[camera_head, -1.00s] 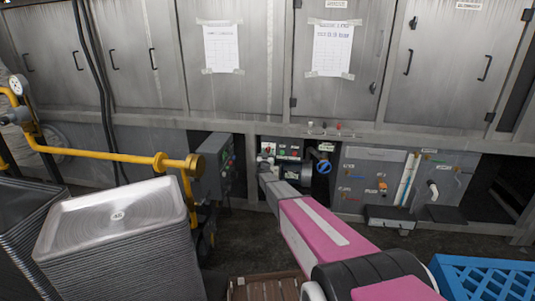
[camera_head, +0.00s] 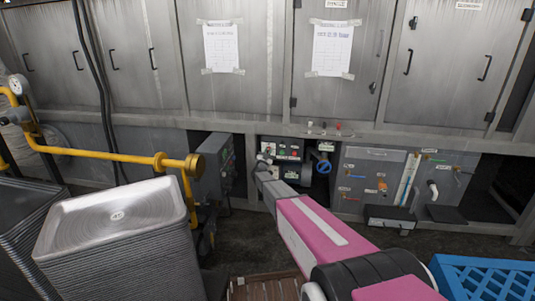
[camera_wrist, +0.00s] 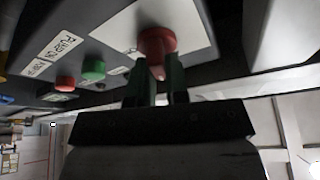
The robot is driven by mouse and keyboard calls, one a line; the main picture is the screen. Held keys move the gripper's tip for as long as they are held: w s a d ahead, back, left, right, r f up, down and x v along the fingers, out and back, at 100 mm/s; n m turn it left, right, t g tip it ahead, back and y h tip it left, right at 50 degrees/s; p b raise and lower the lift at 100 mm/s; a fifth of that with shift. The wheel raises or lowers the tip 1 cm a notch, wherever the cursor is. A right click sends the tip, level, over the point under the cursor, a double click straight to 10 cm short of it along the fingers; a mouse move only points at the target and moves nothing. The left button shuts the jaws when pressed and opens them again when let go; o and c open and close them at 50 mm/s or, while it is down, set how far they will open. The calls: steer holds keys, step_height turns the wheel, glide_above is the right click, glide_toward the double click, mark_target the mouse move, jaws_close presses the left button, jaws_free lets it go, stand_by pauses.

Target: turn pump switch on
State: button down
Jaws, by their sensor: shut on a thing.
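A red switch knob (camera_wrist: 157,42) sits on a pale plate of the control panel in the wrist view. My gripper (camera_wrist: 156,76) is shut on this knob, with one dark finger on each side of it. A white label (camera_wrist: 58,54) beside the buttons seems to read "PUMP"; its smaller text is unclear. In the head view my gripper (camera_head: 265,164) reaches the left side of the small control panel (camera_head: 290,149) under the cabinets.
A green button (camera_wrist: 94,69) and a red button (camera_wrist: 65,82) lie near the label. A blue valve wheel (camera_head: 323,167) is right of the panel, and a grey box (camera_head: 213,165) is left. Stacked metal pans (camera_head: 117,214) and a blue crate (camera_head: 485,275) stand in front.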

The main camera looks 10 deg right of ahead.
steer(key=m+g+h, duration=0.1)
steer(key=m, duration=0.1)
steer(key=m+g, duration=0.1)
steer(key=m, duration=0.2)
steer(key=shift+h, duration=0.4)
steer(key=m+g, duration=0.1)
steer(key=m, duration=0.3)
steer(key=shift+m+g+h, duration=0.3)
steer(key=shift+g, duration=0.1)
steer(key=m+g, duration=0.1)
steer(key=m, duration=0.2)
steer(key=m+g, duration=0.1)
steer(key=m, duration=0.2)
steer(key=shift+d+f+m+g, duration=0.1)
steer(key=shift+d+m+g, duration=0.05)
steer(key=shift+m+g, duration=0.15)
steer(key=c, duration=1.1)
jaws_free()
steer(key=shift+s, duration=0.1)
steer(key=v, duration=1)
steer(key=shift+s, duration=0.35)
